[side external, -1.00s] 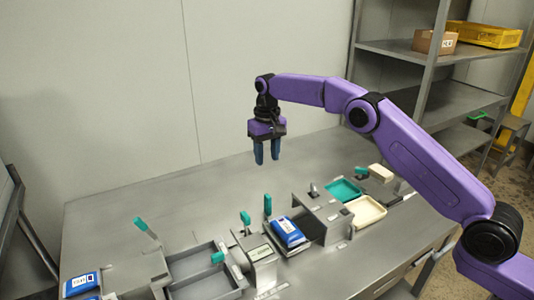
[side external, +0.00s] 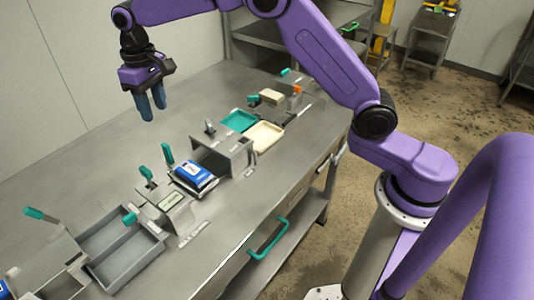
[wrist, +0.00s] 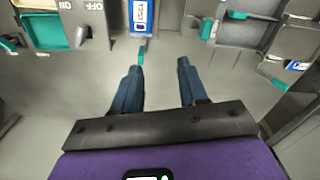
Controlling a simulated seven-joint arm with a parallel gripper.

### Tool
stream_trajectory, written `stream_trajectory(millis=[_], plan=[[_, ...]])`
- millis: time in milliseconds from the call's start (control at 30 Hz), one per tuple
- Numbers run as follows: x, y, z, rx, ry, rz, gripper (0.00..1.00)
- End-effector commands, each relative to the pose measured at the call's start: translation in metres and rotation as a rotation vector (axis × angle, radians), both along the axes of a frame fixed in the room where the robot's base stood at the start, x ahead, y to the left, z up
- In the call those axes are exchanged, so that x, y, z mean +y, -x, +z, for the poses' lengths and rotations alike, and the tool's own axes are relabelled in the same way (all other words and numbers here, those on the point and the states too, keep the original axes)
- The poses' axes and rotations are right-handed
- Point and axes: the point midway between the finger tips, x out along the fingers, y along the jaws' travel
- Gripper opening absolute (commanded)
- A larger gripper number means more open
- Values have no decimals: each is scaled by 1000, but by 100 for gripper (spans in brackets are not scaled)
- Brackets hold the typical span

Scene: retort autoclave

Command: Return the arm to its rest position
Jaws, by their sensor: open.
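My gripper (side external: 151,105) hangs above the back part of the steel table (side external: 95,160), fingers pointing down. Its two blue fingers are apart with nothing between them; they also show apart in the wrist view (wrist: 158,85). My purple arm reaches over the table from its base at the right. A blue and white pouch (side external: 195,176) lies in the grey fixture at the table's middle, apart from my gripper. The pouch also shows at the top of the wrist view (wrist: 141,16), beyond the fingertips.
Teal-handled levers (side external: 168,153) stand up near the fixture. A teal tray (side external: 238,121) and a cream tray (side external: 264,137) lie farther right. Grey bins (side external: 125,260) sit at the front left. The table's back strip beneath my gripper is clear. A wall borders the back.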

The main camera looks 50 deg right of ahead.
Motion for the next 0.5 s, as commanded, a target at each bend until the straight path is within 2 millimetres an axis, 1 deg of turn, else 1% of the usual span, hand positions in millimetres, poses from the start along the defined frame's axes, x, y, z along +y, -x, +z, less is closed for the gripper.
stream_trajectory(millis=[33,133,267,300,367,400,467,500], plan=[[1,17,7,-1,-1,38,43],[3,51,15,-4,-2,114,43],[0,98,23,-7,-4,213,43],[-2,114,25,-7,-4,242,43],[-7,137,27,-9,-5,287,43],[-11,152,28,-9,-5,318,43],[-18,176,28,-11,-6,364,43],[-23,191,28,-11,-6,394,43]])
